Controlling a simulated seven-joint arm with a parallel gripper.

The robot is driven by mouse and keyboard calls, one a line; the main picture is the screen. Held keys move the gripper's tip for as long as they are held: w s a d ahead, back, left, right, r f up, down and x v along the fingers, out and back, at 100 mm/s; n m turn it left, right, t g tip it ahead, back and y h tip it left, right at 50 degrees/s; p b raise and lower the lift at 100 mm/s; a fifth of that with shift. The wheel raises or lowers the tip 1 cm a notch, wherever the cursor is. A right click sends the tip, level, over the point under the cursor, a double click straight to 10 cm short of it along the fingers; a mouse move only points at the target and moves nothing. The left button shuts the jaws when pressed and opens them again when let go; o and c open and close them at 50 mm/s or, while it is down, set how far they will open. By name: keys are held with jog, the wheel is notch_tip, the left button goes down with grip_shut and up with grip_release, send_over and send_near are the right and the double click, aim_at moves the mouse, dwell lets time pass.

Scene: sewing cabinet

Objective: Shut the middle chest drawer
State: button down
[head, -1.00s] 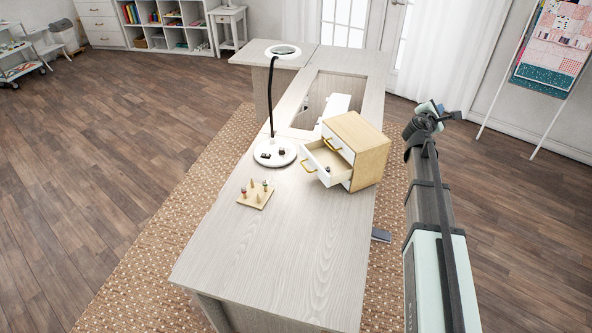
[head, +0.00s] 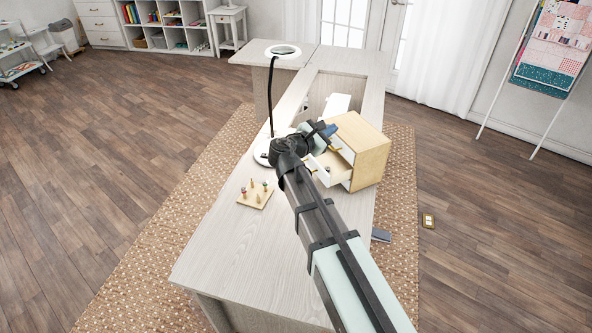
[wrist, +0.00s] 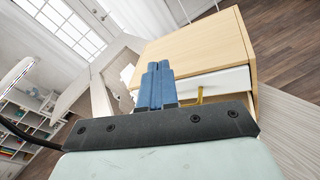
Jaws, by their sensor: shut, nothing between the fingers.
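The small wooden chest (head: 365,150) with white drawer fronts stands on the table. Its middle drawer (head: 331,177) is pulled out toward the left, with a small item inside; my arm hides its front and handle. My gripper (head: 328,130) is at the chest's front side, seemingly above the open drawer, with its blue fingers together and empty. In the wrist view the blue fingers (wrist: 155,85) show in front of the chest (wrist: 200,48), beside a white drawer front (wrist: 218,83) and a gold handle (wrist: 199,95). Whether they touch anything cannot be told.
A magnifier lamp (head: 284,51) stands beside the chest, its base partly behind my arm. A wooden peg board (head: 256,194) with small items lies nearer on the table. The table's near part (head: 235,255) is clear. A table opening lies behind the lamp.

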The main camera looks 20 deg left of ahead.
jog(key=s+a+f+n+g+h, duration=0.1)
jog(key=s+a+f+g+h, duration=0.1)
jog(key=s+a+f, duration=0.5)
jog(key=s+a+f+g+h, duration=0.1)
jog(key=s+a+f+g, duration=0.1)
jog(key=s+a, duration=0.8)
send_near(322, 161)
jog(key=s, duration=0.3)
jog(key=shift+d+r, duration=0.2)
jog(key=shift+d, duration=0.05)
jog(key=shift+w, duration=0.1)
jog(key=w+d, duration=0.6)
jog(key=d, duration=0.1)
jog(key=shift+w, duration=0.2)
